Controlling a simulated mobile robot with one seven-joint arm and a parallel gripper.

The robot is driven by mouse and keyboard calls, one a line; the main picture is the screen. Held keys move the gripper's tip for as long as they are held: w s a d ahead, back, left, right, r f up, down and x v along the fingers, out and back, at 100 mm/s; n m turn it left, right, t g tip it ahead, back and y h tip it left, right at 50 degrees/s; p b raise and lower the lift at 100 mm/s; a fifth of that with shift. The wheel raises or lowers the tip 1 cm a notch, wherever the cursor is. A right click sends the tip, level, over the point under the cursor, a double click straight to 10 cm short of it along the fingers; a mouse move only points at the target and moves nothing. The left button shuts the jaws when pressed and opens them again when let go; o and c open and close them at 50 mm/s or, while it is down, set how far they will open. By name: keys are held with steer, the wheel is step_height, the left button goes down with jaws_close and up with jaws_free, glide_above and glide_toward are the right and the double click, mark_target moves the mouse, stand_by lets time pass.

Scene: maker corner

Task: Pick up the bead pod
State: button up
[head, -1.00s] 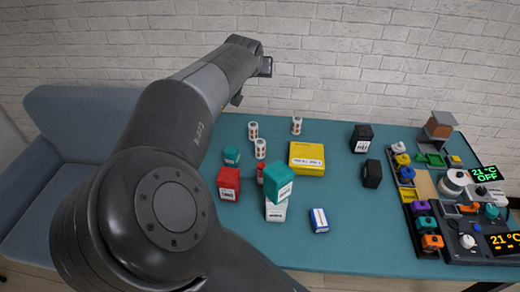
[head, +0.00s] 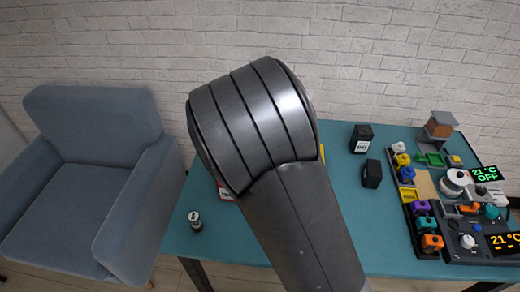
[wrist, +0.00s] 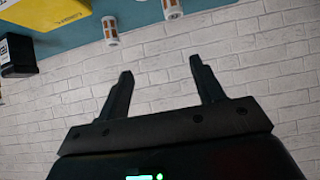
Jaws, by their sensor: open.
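No label I can read names the bead pod, so I cannot tell for certain which thing it is. Small white canisters with orange-red marks show at the top of the wrist view, one canister (wrist: 110,30) near the table edge and another canister (wrist: 172,8) to its right.
A yellow box (wrist: 45,12) and a black box (wrist: 18,55) stand at the wrist view's upper left. Another black box (head: 372,174) and a device cluster (head: 440,200) stand right. A blue armchair (head: 95,150) stands left.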

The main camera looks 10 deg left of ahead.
step_height(320, 180, down, 12)
steer(key=shift+x, duration=3.75)
steer(key=shift+s+d+f, duration=0.1)
steer(key=shift+d+f, duration=0.05)
steer(key=shift+d, duration=0.05)
steer(key=shift+c, duration=0.4)
steer(key=c, duration=1)
